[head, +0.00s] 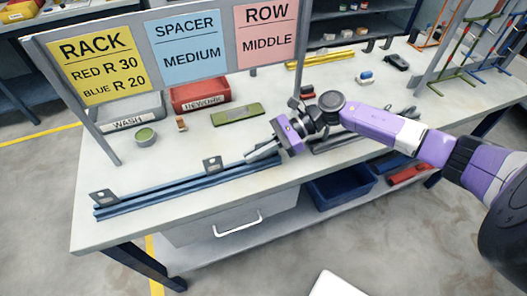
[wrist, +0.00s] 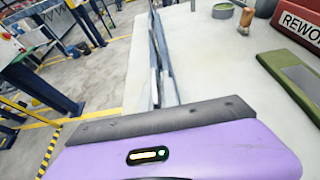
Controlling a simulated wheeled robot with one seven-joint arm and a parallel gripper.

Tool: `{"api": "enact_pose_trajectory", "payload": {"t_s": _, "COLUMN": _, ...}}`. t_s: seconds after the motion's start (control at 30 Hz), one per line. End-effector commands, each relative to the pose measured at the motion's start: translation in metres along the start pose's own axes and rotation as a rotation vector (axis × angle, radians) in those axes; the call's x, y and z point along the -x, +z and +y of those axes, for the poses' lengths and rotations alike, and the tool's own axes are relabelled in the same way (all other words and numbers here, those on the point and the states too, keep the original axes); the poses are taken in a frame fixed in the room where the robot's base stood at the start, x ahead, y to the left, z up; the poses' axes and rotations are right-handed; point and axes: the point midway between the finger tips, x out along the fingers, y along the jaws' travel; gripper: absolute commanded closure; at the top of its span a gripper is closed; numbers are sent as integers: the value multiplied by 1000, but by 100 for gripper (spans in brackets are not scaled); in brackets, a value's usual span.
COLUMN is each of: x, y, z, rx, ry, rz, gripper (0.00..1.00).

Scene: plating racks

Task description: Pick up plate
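A flat green piece with a grey patch (head: 237,115) lies on the bench behind my gripper; it may be the plate, but I cannot tell for sure. It also shows at the right of the wrist view (wrist: 292,78). My gripper (head: 262,153) is low over the bench, at the right end of a long blue rail (head: 175,190), with its pale fingers pointing left. I cannot tell whether the fingers touch the rail or hold anything. In the wrist view the purple gripper body hides the fingertips, and the rail (wrist: 160,60) runs away beyond it.
A sign board (head: 180,50) reads rack red R 30, blue R 20, spacer medium, row middle. A grey WASH tray (head: 128,112), a red REWORK bin (head: 200,94) and a round green-topped tin (head: 145,137) stand behind the rail.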

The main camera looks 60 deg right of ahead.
Motion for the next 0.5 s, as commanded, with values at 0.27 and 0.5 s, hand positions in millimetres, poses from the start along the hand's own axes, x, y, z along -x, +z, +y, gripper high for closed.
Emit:
{"api": "enact_pose_trajectory", "payload": {"t_s": 0.27, "x": 0, "y": 1, "z": 0, "rx": 0, "ry": 0, "rz": -1, "gripper": 100}}
{"api": "enact_pose_trajectory", "payload": {"t_s": 0.5, "x": 4, "y": 9, "z": -1, "rx": 2, "ry": -1, "rz": 0, "gripper": 100}}
